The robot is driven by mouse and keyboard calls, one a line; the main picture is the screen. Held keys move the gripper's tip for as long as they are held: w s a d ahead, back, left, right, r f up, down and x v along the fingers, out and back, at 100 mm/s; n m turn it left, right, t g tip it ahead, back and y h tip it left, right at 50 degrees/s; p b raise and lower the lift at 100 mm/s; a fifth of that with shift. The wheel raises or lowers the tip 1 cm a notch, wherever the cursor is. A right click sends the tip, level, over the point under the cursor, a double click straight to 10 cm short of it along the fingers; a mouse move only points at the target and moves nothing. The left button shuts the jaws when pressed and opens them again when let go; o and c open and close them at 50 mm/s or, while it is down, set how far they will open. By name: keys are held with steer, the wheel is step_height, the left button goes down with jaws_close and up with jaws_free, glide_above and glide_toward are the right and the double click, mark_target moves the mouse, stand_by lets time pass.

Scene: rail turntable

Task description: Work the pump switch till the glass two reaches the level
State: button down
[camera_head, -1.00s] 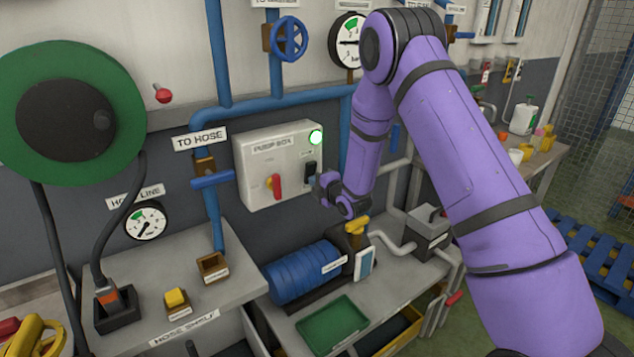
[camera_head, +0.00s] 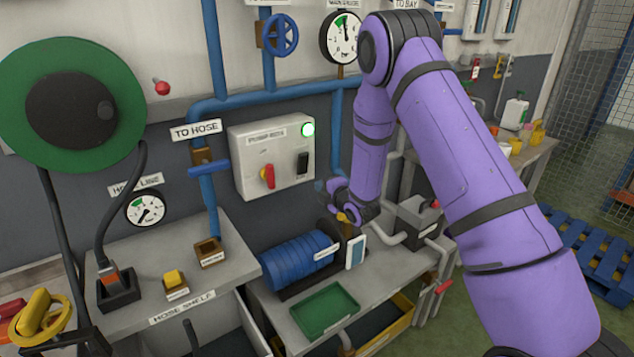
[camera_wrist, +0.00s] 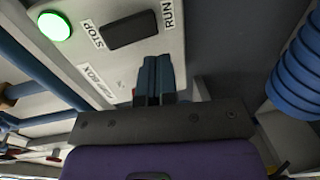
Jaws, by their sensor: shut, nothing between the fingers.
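The grey pump box (camera_head: 250,160) hangs on the wall with a lit green lamp (camera_head: 308,129), a red knob (camera_head: 267,176) and a black rocker switch (camera_head: 302,163). In the wrist view the switch (camera_wrist: 130,29) sits between STOP and RUN labels. My gripper (camera_head: 322,186) is just right of and below the switch in the head view. Its shut, empty fingers (camera_wrist: 158,66) point at the box near the switch, apparently apart from it. Two sight glasses (camera_head: 479,16) (camera_head: 512,16) stand at the upper right; their levels and numbers are too small to read.
Blue pipes with a blue valve wheel (camera_head: 281,35) and the main gauge (camera_head: 342,38) run above the box. A blue ribbed pump motor (camera_head: 297,262) and green tray (camera_head: 325,310) lie below. The hose shelf (camera_head: 140,285) is at left.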

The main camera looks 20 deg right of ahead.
steer(key=s+d+f, duration=0.1)
steer(key=s, duration=0.4)
steer(key=shift+s+d, duration=0.35)
steer(key=shift+d, duration=0.05)
stand_by(7.1)
